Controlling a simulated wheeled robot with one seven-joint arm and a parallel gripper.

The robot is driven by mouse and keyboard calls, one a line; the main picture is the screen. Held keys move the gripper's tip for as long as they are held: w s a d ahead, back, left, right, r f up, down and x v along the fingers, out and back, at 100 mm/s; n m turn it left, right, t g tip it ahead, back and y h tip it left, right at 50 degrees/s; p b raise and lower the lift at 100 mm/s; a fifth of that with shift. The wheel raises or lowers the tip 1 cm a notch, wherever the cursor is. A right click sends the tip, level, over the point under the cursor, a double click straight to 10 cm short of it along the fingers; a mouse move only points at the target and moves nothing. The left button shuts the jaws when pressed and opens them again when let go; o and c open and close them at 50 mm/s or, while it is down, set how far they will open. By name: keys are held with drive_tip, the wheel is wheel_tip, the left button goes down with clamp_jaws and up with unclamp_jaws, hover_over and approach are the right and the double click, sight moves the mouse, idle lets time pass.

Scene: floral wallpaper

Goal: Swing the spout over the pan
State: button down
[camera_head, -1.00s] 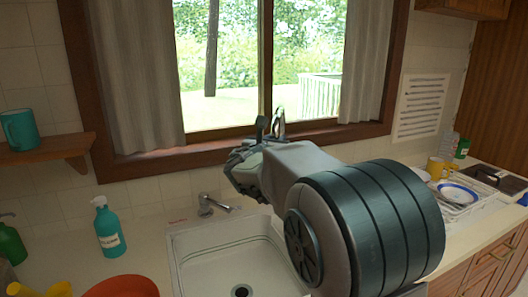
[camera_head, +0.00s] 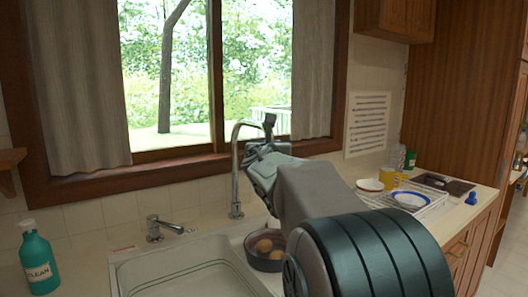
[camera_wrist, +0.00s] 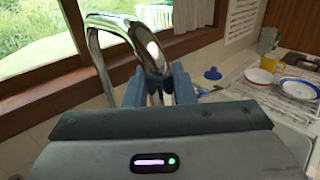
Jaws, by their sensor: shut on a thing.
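The chrome gooseneck spout (camera_head: 235,172) rises behind the sink, and its arch leans right to my gripper (camera_head: 264,134). In the wrist view, the spout (camera_wrist: 98,55) curves over and its outlet end comes down between the blue fingers of my gripper (camera_wrist: 158,92), which is shut on it. The dark round pan (camera_head: 254,262) holds brownish round things and sits right of the spout's base, partly hidden by my arm. The pan does not show in the wrist view. I cannot tell whether the outlet is directly above it.
A white sink (camera_head: 185,272) lies in front, with a chrome lever (camera_head: 165,226) behind it. A teal bottle (camera_head: 37,260) stands at left. A dish rack (camera_head: 437,201) with a blue-rimmed plate (camera_head: 410,200) and a yellow mug (camera_head: 390,177) are at right. The window frame is close behind the spout.

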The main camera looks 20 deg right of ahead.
drive_tip(key=shift+d, duration=0.2)
drive_tip(key=c, duration=1.3)
unclamp_jaws()
drive_tip(key=shift+s+a, duration=0.15)
drive_tip(key=shift+s, duration=0.05)
drive_tip(key=v, duration=1.3)
drive_tip(key=shift+s, duration=0.15)
